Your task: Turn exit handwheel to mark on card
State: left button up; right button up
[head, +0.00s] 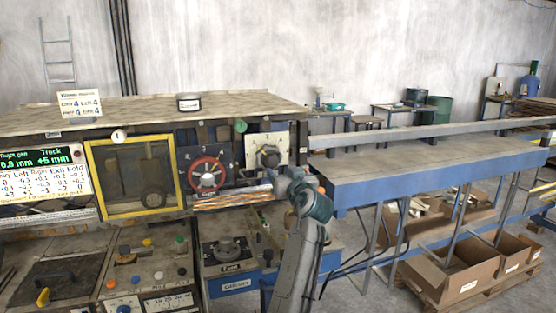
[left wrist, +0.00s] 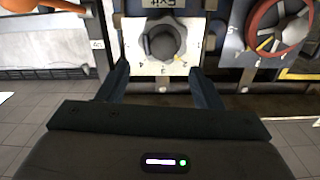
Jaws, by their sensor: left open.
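The grey handwheel (head: 268,157) sits on a cream numbered plate (head: 281,140) at the right end of the machine front. In the left wrist view the handwheel (left wrist: 162,42) appears upside down, with a small yellow mark at its edge. The label above it there is too small to read surely. A card (head: 80,104) stands on the machine top at left; its rows end in 4s. My left gripper (head: 281,182) is just below and in front of the handwheel. In the wrist view its open fingers (left wrist: 158,78) point at the plate, with nothing between them.
A red handwheel (head: 207,174) is left of the grey one; it also shows in the wrist view (left wrist: 278,28). A yellow-framed window (head: 137,177) and a display (head: 40,157) are further left. A blue-sided table (head: 420,165) extends right.

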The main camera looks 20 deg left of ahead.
aim_at(273, 162)
pick_arm(q)
jog(key=w+a+p, duration=0.1)
jog(key=w+a+r+p, duration=0.1)
jog(key=w+a, duration=0.1)
jog(key=shift+a+r, duration=0.1)
jog(key=shift+a, duration=0.05)
jog(key=w, duration=0.1)
jog(key=w+a+p, duration=0.1)
jog(key=shift+w+a+f+p, duration=0.15)
jog(key=shift+w+f+p, duration=0.15)
jog(key=shift+w, duration=0.1)
jog(key=shift+p+x, duration=0.3)
jog(key=shift+x, duration=0.55)
jog(key=shift+f, duration=0.15)
jog(key=shift+c, duration=0.6)
jog(key=c, duration=0.9)
jog(key=shift+o, duration=0.2)
pick_arm(e)
jog(key=r, duration=0.1)
jog(key=s+r, duration=0.1)
jog(key=r, duration=0.1)
jog(key=s+r, duration=0.1)
jog(key=shift+a+r, duration=0.15)
jog(key=shift+r, duration=0.1)
jog(key=shift+f, duration=0.1)
